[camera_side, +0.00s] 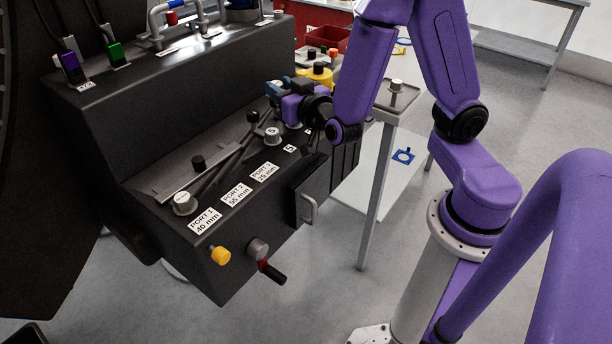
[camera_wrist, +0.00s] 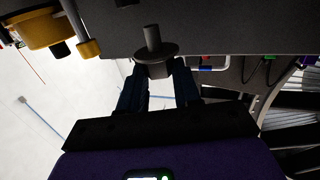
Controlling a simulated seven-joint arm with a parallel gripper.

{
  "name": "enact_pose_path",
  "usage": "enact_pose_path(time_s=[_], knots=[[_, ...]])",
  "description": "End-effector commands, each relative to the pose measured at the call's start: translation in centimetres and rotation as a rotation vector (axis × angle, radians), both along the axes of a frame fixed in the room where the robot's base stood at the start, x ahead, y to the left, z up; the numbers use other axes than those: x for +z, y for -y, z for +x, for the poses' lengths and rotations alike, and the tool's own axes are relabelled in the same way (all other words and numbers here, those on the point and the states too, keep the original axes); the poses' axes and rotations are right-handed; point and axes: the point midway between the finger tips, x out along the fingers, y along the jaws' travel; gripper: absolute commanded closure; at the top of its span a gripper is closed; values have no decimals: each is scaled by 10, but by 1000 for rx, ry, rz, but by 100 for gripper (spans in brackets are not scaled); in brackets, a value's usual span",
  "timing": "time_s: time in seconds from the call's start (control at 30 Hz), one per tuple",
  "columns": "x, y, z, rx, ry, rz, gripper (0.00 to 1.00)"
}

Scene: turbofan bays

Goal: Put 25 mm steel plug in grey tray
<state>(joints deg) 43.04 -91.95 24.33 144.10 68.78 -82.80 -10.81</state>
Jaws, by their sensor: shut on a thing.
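My gripper (camera_wrist: 158,82) is shut on a dark plug with a round flange and a short stem (camera_wrist: 153,38), seen in the wrist view. In the side view, my gripper (camera_side: 280,95) is over the far end of the black console, near the label "PORT 3 25 mm" (camera_side: 265,173). The held plug is hard to make out there, and its size cannot be read. The grey tray (camera_side: 404,103) is on a stand right of my gripper, and a small grey plug-like piece with a dark top (camera_side: 396,86) stands on it.
A dark bar with a knob (camera_side: 198,163) lies along the console. A yellow part (camera_side: 318,75) and red bins (camera_side: 328,38) are behind my gripper. Pipes (camera_side: 180,20) rise at the back.

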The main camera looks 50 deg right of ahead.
Motion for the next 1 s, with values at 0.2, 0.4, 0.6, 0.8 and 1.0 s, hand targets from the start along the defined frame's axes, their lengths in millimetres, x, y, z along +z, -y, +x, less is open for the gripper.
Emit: enact_pose_path(time_s=[0.2, 0.4, 0.6, 0.8, 1.0], knots=[[-6, 13, 8, 27, 0, 0, 99], [-2, 4, 4, 23, 3, 1, 99], [9, -25, -16, -28, 2, 4, 99], [20, -55, -51, -103, 2, 2, 99], [26, -75, -93, -177, 1, 1, 99]])
